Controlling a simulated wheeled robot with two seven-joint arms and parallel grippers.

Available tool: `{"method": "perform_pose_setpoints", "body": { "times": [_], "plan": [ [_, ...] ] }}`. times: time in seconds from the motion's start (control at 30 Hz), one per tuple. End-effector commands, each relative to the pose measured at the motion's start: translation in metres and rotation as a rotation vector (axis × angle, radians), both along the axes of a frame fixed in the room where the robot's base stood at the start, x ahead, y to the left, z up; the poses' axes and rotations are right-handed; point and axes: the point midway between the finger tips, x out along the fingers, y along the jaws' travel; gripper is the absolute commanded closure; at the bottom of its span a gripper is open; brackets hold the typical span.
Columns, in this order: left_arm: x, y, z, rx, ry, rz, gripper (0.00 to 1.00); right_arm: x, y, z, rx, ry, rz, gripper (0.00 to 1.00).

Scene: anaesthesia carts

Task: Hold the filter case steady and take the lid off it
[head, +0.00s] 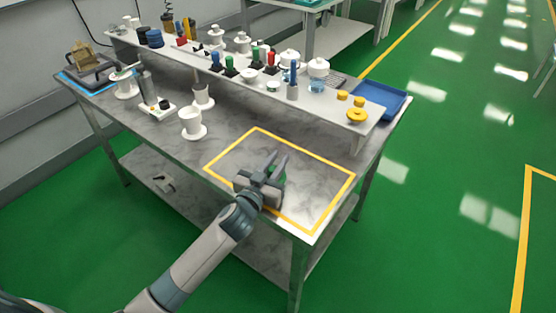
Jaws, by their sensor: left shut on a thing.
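My left gripper (277,160) is over the yellow-outlined area of the marble-topped bench, its two grey-purple fingers pointing away from me. It is shut on a small green and pale thing (278,173), which looks like the filter case. The fingers and the gripper body hide most of it. I cannot tell its lid apart from its body, nor whether it touches the bench top. My right gripper is not in view.
The yellow outline (229,150) encloses otherwise clear bench top. A raised shelf (205,66) behind carries several bottles, jars and knobs. White spool-like pieces (191,122) stand to the left. A blue tray (385,94) lies at the right end.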

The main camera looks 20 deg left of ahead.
Motion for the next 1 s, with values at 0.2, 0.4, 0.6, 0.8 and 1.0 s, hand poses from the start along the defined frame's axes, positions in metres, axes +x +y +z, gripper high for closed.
{"method": "perform_pose_setpoints", "body": {
  "times": [0.2,0.4,0.6,0.8,1.0],
  "plan": [
    [0.000,0.000,0.000,0.000,0.000,0.000,0.63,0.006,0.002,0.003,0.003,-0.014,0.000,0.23],
    [0.000,0.000,0.000,0.000,0.000,0.000,0.63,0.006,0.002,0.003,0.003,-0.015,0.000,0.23],
    [-0.001,0.000,0.002,0.001,0.001,0.000,0.63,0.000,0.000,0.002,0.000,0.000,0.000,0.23],
    [-0.025,0.004,0.001,-0.001,0.001,-0.001,0.63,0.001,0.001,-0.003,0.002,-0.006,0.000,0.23],
    [-0.060,0.009,0.003,-0.001,0.001,0.000,0.63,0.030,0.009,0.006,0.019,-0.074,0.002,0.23]
  ]
}}
